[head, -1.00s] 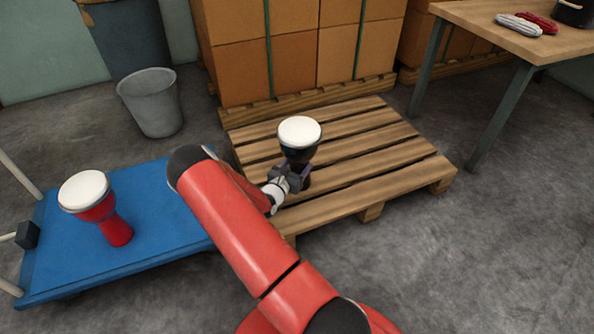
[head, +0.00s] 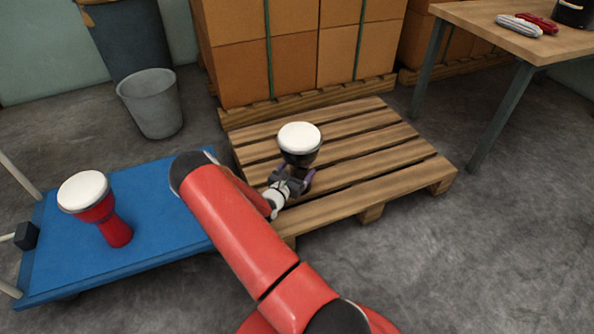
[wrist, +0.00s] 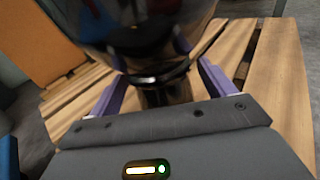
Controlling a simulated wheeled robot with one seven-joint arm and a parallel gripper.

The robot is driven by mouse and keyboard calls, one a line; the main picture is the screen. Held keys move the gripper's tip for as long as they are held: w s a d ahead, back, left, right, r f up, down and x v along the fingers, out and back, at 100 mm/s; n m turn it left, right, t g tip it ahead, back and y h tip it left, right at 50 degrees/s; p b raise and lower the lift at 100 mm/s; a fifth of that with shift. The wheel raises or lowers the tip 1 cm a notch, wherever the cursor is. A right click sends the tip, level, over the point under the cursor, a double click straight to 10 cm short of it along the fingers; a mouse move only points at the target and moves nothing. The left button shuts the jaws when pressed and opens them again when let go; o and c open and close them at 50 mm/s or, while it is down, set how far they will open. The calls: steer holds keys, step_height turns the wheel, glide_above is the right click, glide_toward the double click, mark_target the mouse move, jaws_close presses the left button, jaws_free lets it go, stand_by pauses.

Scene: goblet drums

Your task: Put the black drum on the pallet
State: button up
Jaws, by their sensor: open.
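The black drum (head: 300,154) with a white head stands upright on the wooden pallet (head: 388,185) in the head view. In the wrist view its glossy black bowl (wrist: 140,35) fills the top, with the narrow stem below it. My gripper (head: 294,178) is open at the near side of the drum. Its purple fingers (wrist: 160,85) are spread on either side of the stem, with a gap visible on each side. The drum's foot is mostly hidden behind my gripper.
A red drum (head: 100,208) stands on a blue cart (head: 160,250) at the left. A grey bin (head: 152,103) is behind the cart. Stacked boxes (head: 290,50) stand behind the pallet. A wooden table (head: 490,22) is at the right. The pallet's right side is bare.

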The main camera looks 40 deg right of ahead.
steer(key=p+v, duration=0.1)
steer(key=v, duration=1.1)
steer(key=s+a+r+m+g+y, duration=0.1)
steer(key=s+r+m+g+y, duration=0.1)
steer(key=s+r+m+g, duration=0.45)
steer(key=s+a+r+m+g+y, duration=0.25)
steer(key=r+m, duration=0.55)
steer(key=r, duration=0.4)
steer(key=s+a+r+m+t+y, duration=0.7)
steer(key=s+a+r+y, duration=0.4)
steer(key=s+a+r, duration=0.3)
step_height(320, 180, up, 3)
steer(key=a+m, duration=0.1)
steer(key=a, duration=0.1)
steer(key=shift+s+a, duration=0.25)
steer(key=shift+s, duration=0.1)
steer(key=shift+r+m, duration=0.1)
steer(key=shift+m, duration=0.15)
step_height(320, 180, up, 8)
steer(key=p, duration=0.8)
steer(key=shift+r, duration=0.15)
